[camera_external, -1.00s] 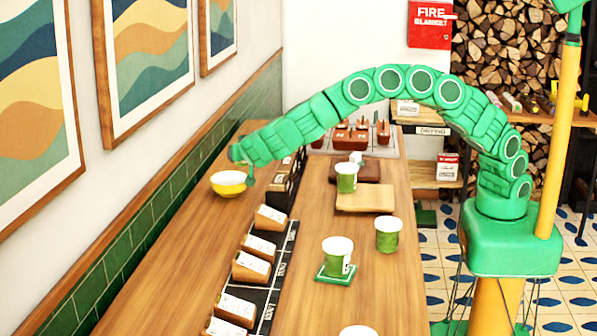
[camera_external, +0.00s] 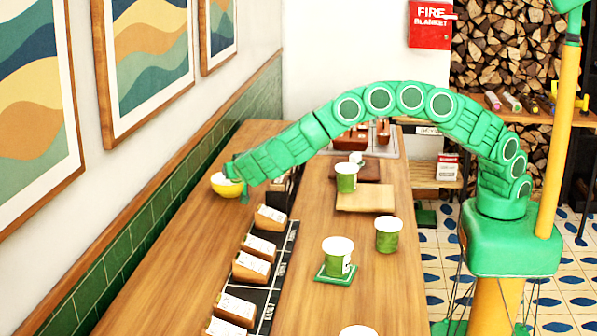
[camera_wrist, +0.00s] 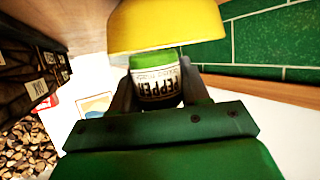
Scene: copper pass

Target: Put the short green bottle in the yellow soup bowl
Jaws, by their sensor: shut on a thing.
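The yellow soup bowl (camera_external: 229,188) stands on the counter near the tiled wall. In the wrist view, which is upside down, the bowl (camera_wrist: 168,28) is at the top. My gripper (camera_wrist: 158,92) is shut on the short green bottle (camera_wrist: 156,80), which has a white label reading "PEPPER". The bottle is at the bowl's rim, and its green end meets the rim's edge in that view. I cannot tell how far it is inside. In the external view my gripper (camera_external: 232,172) is over the bowl and covers part of its opening; the bottle is not clear there.
A row of labelled wooden boxes (camera_external: 252,266) on a dark mat lies nearer the camera. Green-and-white cups (camera_external: 338,252) and a wooden board (camera_external: 366,198) are to the right. The tiled wall (camera_external: 160,213) borders the counter on the left.

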